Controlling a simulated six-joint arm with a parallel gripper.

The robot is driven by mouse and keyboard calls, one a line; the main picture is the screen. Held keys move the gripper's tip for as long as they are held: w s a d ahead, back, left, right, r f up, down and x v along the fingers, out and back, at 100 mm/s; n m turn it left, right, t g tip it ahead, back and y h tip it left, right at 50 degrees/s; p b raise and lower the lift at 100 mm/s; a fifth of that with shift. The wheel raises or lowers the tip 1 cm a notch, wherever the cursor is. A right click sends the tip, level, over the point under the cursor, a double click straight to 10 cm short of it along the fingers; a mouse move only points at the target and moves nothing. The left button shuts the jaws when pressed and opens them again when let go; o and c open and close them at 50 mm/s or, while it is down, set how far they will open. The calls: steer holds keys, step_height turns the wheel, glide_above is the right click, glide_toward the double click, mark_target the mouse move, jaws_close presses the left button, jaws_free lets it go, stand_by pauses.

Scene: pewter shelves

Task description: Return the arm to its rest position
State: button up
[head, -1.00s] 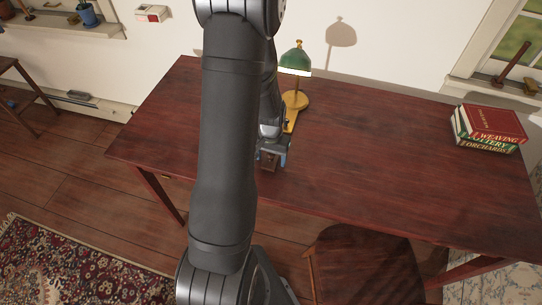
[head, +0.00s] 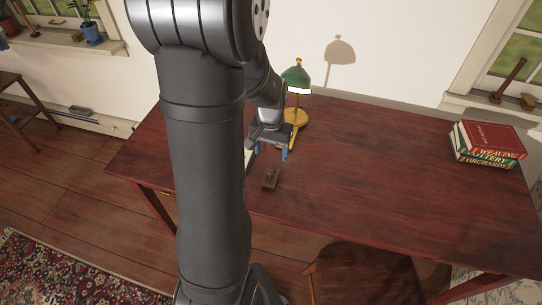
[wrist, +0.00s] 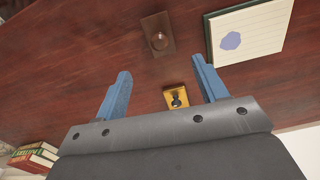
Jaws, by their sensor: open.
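My gripper (head: 270,150) is over the desk, in front of the lamp, with its blue fingers pointing down. In the wrist view its two fingers (wrist: 161,70) are apart with nothing between their tips. A small dark brown block with a round knob (head: 270,178) lies on the desk, clear of the fingers; it also shows beyond the fingertips in the wrist view (wrist: 158,38). My upper arm hides part of the desk's left side in the head view.
A green-shaded lamp (head: 297,78) stands behind my gripper. Books (head: 487,142) are stacked at the desk's right. The wrist view shows a notepad (wrist: 250,32) and a small yellow piece with a dark knob (wrist: 177,97).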

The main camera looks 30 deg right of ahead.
mark_target(271, 170)
steer(key=shift+r, duration=0.1)
stand_by(0.3)
step_height(271, 170, down, 12)
steer(key=shift+f, duration=0.1)
stand_by(0.6)
